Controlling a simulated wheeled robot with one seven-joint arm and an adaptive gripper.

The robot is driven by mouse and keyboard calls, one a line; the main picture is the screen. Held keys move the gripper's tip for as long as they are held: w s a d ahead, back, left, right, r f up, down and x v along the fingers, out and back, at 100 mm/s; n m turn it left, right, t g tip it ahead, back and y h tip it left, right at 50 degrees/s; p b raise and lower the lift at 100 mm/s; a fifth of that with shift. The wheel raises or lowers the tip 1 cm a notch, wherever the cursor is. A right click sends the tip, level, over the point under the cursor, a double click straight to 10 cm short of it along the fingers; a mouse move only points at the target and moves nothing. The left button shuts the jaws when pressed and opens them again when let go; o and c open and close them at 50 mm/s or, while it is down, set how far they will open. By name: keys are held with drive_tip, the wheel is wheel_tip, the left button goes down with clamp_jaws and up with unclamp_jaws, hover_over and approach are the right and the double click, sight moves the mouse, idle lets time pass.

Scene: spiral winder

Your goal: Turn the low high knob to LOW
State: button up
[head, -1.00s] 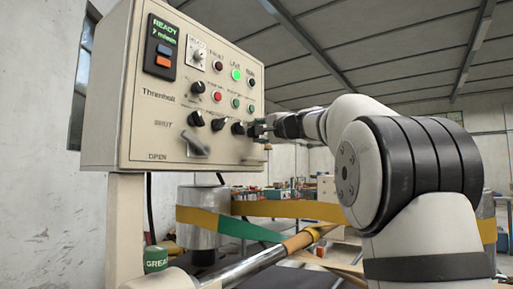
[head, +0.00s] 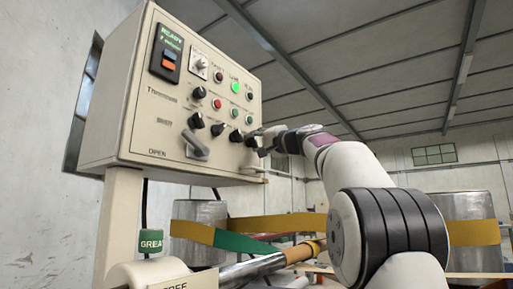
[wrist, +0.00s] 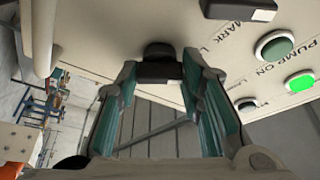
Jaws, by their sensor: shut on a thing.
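The control panel (head: 200,85) is a cream box on a post at the left. A lower row of black knobs runs across it. In the wrist view a black knob (wrist: 158,52) sits between the fingertips of my gripper (wrist: 160,73), which is shut on it. In the head view my gripper (head: 262,141) is at the panel's lower right, at the last knob of that row. The LOW and HIGH marks and the knob's pointer are not legible, so its setting cannot be told.
A grey lever (head: 195,144) juts from the panel's lower left. A lit green light (head: 235,88) and several buttons are above the knobs. Below are metal drums (head: 200,212), a yellow and green band (head: 270,222) and a slanted roller (head: 250,268).

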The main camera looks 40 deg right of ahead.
drive_tip(key=shift+f, duration=0.1)
idle(0.3)
drive_tip(key=o, duration=1.2)
drive_tip(key=shift+c, duration=0.2)
drive_tip(key=shift+s, duration=0.1)
drive_tip(key=v, duration=1.1)
drive_tip(key=shift+s, duration=0.35)
